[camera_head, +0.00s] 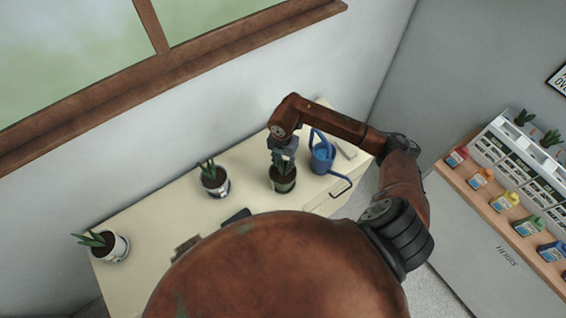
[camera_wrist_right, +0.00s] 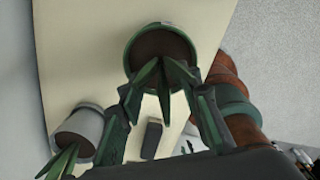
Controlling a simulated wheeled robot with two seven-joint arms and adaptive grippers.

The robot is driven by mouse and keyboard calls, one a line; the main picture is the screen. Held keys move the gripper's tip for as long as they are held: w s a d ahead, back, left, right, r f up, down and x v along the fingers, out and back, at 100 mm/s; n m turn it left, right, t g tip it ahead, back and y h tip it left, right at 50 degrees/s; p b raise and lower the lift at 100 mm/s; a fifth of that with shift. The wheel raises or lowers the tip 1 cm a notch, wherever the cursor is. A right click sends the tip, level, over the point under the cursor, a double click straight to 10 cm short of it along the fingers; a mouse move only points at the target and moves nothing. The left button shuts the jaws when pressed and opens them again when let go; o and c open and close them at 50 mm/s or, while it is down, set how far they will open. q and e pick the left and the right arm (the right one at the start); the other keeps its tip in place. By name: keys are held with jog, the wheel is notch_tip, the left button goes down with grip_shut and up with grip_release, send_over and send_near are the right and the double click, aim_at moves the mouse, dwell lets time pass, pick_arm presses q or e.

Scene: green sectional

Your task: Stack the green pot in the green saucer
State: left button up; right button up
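The green pot (camera_wrist_right: 131,50) holds dark soil and a spiky plant. In the right wrist view it is at the top centre, and in the head view (camera_head: 283,184) it stands on the cream table, right of the middle. My right gripper (camera_wrist_right: 165,98) is open, with its fingers on either side of the leaves and their tips near the pot's rim. In the head view the right gripper (camera_head: 283,158) is directly over the pot. I cannot make out the green saucer as a separate thing. My left gripper is not in view.
A blue watering can (camera_head: 321,157) stands close to the right of the green pot. White pots with plants stand to its left (camera_head: 219,190) and at the table's far left (camera_head: 120,247). A dark flat object (camera_head: 237,216) lies near the front. The wall is behind the table.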

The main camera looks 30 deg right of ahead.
jog(key=shift+r, duration=0.25)
notch_tip(320, 180, up, 12)
jog(key=shift+r+b, duration=0.1)
jog(key=shift+b, duration=1.05)
